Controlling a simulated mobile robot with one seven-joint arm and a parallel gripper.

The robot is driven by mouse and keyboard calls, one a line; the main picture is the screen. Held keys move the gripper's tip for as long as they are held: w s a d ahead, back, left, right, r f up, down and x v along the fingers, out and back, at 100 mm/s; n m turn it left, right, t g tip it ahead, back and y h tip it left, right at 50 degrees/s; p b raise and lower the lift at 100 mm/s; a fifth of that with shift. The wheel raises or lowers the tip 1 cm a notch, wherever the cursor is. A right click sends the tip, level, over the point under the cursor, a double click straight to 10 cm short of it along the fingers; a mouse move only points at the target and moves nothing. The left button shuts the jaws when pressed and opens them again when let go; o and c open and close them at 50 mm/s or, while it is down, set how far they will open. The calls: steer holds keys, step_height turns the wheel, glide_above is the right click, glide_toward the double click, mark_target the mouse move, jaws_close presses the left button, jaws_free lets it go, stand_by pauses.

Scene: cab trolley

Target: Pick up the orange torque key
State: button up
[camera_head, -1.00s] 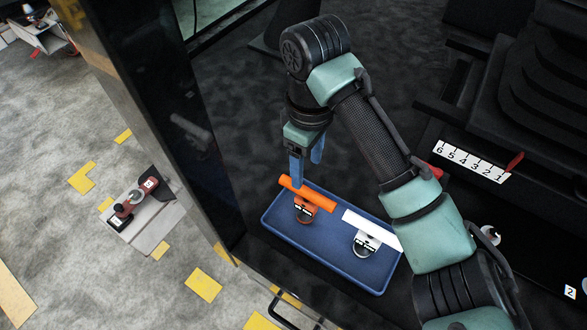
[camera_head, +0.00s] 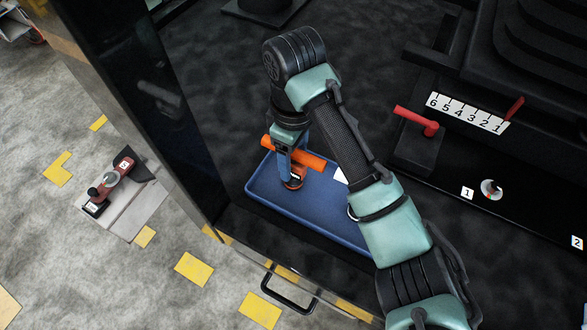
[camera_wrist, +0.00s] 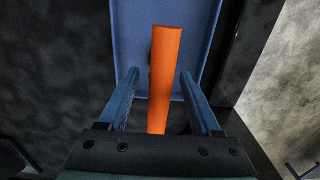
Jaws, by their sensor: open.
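The orange torque key (camera_head: 312,160) is in the blue tray (camera_head: 262,192), its bar handle lying across the top of a round head with a small dial. My gripper (camera_head: 292,166) is lowered over the handle near its left part. In the wrist view the orange handle (camera_wrist: 165,70) runs lengthwise between the two open blue fingers (camera_wrist: 159,76), with a gap on each side. The head of the key is partly hidden by a finger in the head view and mostly under the handle in the wrist view.
A white key (camera_head: 340,176) in the same tray is mostly hidden behind my arm. A red lever (camera_head: 416,120) and a numbered strip (camera_head: 467,113) stand to the right. A dark pillar (camera_head: 150,100) rises left of the tray. A drawer-like handle (camera_head: 287,293) is in front.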

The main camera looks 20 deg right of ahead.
steer(key=shift+f, duration=0.7)
steer(key=shift+c, duration=0.3)
jaws_close()
steer(key=shift+r, duration=0.1)
stand_by(0.5)
